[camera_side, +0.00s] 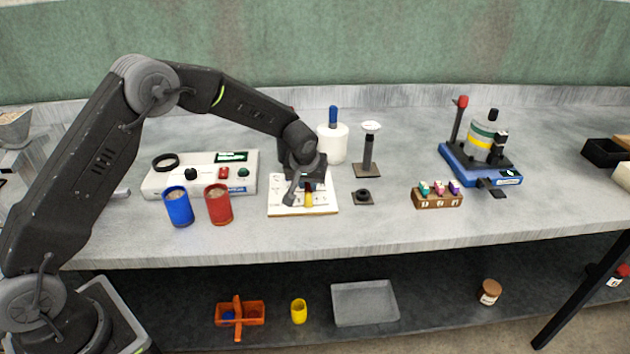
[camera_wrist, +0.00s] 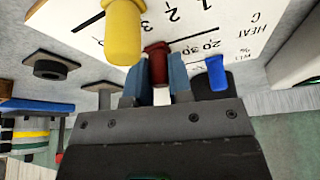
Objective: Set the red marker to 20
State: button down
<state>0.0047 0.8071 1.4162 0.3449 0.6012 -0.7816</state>
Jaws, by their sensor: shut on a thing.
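A white board (camera_side: 285,209) printed with scales lies on the bench under my gripper (camera_side: 306,183). In the wrist view the board (camera_wrist: 265,18) carries a yellow marker (camera_wrist: 123,32), a red marker (camera_wrist: 157,62) and a blue marker (camera_wrist: 216,73). My gripper (camera_wrist: 157,76) is shut on the red marker, with one finger on each side. Numbers including 20 and 30 are printed beside the red marker; its exact scale position is hidden by the marker and fingers. The yellow marker (camera_side: 308,200) also shows in the side view.
A blue cup (camera_side: 179,208) and a red cup (camera_side: 218,206) stand left of the board, before a white control box (camera_side: 240,172). A white pot (camera_side: 332,147) and a dark stand (camera_side: 367,160) are behind it.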

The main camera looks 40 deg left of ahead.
aim_at(289, 189)
jog(key=s+a, duration=0.3)
jog(key=a, duration=0.1)
jog(key=shift+s, duration=0.35)
jog(key=c, duration=1)
grip_release()
jog(key=shift+c, duration=0.2)
jog(key=shift+d, duration=0.1)
jog(key=shift+s+r, duration=0.1)
jog(key=shift+r, duration=0.2)
jog(key=v, duration=1.3)
jog(key=shift+d+r, duration=0.1)
jog(key=shift+r, duration=0.05)
